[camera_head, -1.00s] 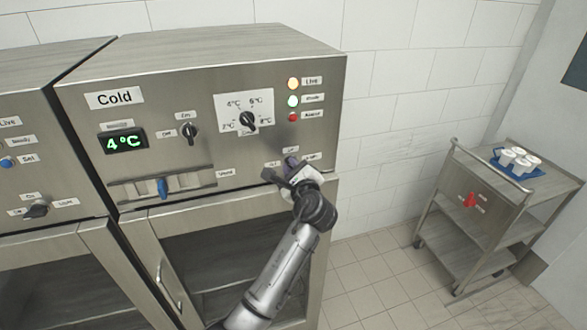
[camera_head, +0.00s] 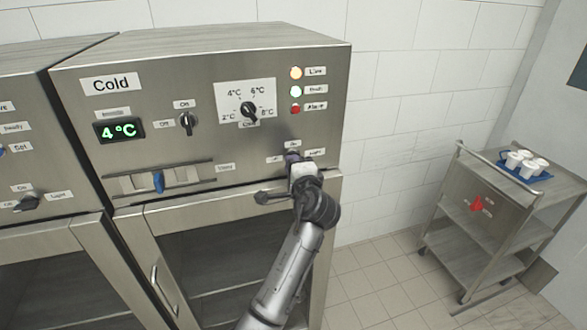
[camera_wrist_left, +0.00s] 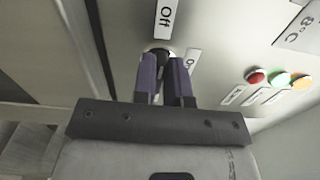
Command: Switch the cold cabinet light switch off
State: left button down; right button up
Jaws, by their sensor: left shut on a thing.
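The cold cabinet (camera_head: 200,85) has a steel front with a "Cold" label. Its light switch is at the lower right of the panel, beside the small labels (camera_head: 314,153); my gripper mostly hides it in the head view. My left gripper (camera_head: 292,157) is at this switch. In the left wrist view, the two purple-padded fingers (camera_wrist_left: 165,78) are shut on the dark switch knob (camera_wrist_left: 160,54), seen between and behind their tips. An "Off" label (camera_wrist_left: 168,18) is above the knob, and another label (camera_wrist_left: 192,62) is right of it. My right gripper is not in view.
The panel also has an on/off knob (camera_head: 188,122), a temperature dial (camera_head: 249,111), a blue-handled slider (camera_head: 158,181) and indicator lamps (camera_head: 295,91). Another cabinet (camera_head: 30,130) stands at left. A cart (camera_head: 480,225) with cups (camera_head: 526,163) stands at right.

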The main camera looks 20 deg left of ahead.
pick_arm(q)
jog(key=shift+n, duration=0.4)
jog(key=c, duration=1.2)
grip_release()
jog(key=shift+o, duration=0.2)
jog(key=b+v, duration=0.2)
jog(key=v, duration=1.2)
jog(key=shift+w+a, duration=0.1)
